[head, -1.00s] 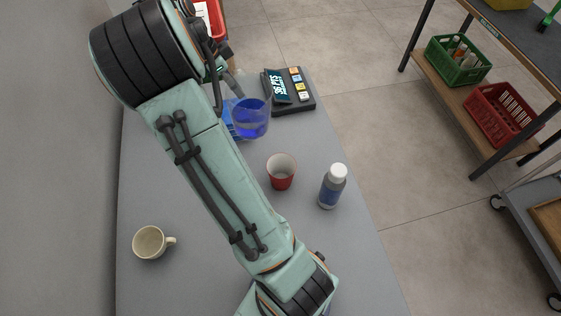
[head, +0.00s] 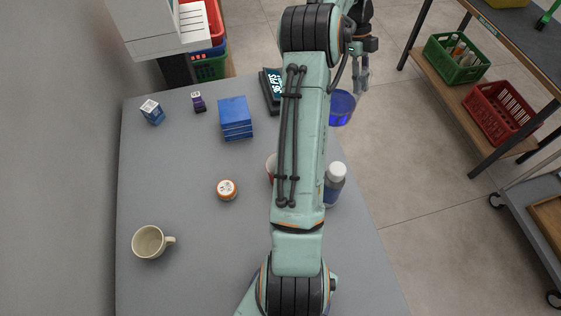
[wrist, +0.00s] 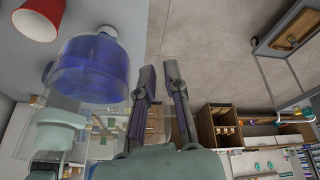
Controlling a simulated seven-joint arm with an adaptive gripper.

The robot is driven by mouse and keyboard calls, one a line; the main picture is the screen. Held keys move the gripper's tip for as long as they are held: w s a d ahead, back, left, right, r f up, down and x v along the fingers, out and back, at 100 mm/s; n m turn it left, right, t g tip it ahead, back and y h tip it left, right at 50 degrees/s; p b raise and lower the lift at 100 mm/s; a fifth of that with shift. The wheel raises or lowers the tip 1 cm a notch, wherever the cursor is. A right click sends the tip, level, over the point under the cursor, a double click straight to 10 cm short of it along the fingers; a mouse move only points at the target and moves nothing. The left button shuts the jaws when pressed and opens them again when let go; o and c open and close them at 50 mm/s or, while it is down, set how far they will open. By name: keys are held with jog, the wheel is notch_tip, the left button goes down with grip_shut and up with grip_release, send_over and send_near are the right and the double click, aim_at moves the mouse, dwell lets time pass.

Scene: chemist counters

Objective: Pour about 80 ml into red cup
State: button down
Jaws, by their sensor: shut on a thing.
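A clear glass vessel with blue liquid (head: 342,107) is off the counter near its right edge, and it moves with my gripper (head: 362,82). In the wrist view the vessel (wrist: 88,72) shows large beside the left finger of my gripper (wrist: 160,75). The fingers show a gap, and how they grip the glass is unclear. The red cup (head: 270,168) stands on the counter, mostly hidden behind my arm. It also shows at the top left of the wrist view (wrist: 38,18).
A white-capped bottle (head: 335,184) stands right of my arm. A scale with a lit display (head: 272,88) is partly hidden behind my arm. A blue box (head: 235,118), an orange-and-white jar (head: 227,190) and a cream mug (head: 149,242) stand left. Open floor lies right of the counter.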

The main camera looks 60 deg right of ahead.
aim_at(337, 112)
notch_tip(337, 112, down, 17)
jog(key=s, duration=0.1)
jog(key=shift+s+d+r+m, duration=0.15)
jog(key=shift+s+m, duration=0.15)
jog(key=shift+m, duration=0.1)
jog(key=shift+w+r, duration=0.1)
jog(key=shift+w+a+r+m+g+h, duration=0.25)
jog(key=shift+a+r+g+h, duration=0.15)
jog(key=shift+r+h, duration=0.3)
jog(key=shift+w+a+r+m+g+h, duration=0.3)
jog(key=shift+a+r+h, duration=0.2)
jog(key=shift+r, duration=0.35)
jog(key=shift+w+a+r+m+g+h+p, duration=0.2)
jog(key=shift+w+a+r+g+h, duration=0.15)
jog(key=shift+a+r+g+h, duration=0.65)
jog(key=shift+w+a+r+m+g+h+p, duration=0.35)
jog(key=shift+r+h, duration=0.4)
jog(key=shift+r, duration=0.8)
jog(key=shift+w+a+r+m+g+h+p, duration=0.1)
jog(key=shift+w+a+r+g+h, duration=0.35)
jog(key=shift+a+r+h, duration=0.6)
jog(key=shift+d+r, duration=0.2)
jog(key=shift+r, duration=0.3)
jog(key=shift+w+a+r+p, duration=0.1)
jog(key=shift+r+p, duration=0.05)
jog(key=shift+p, duration=0.25)
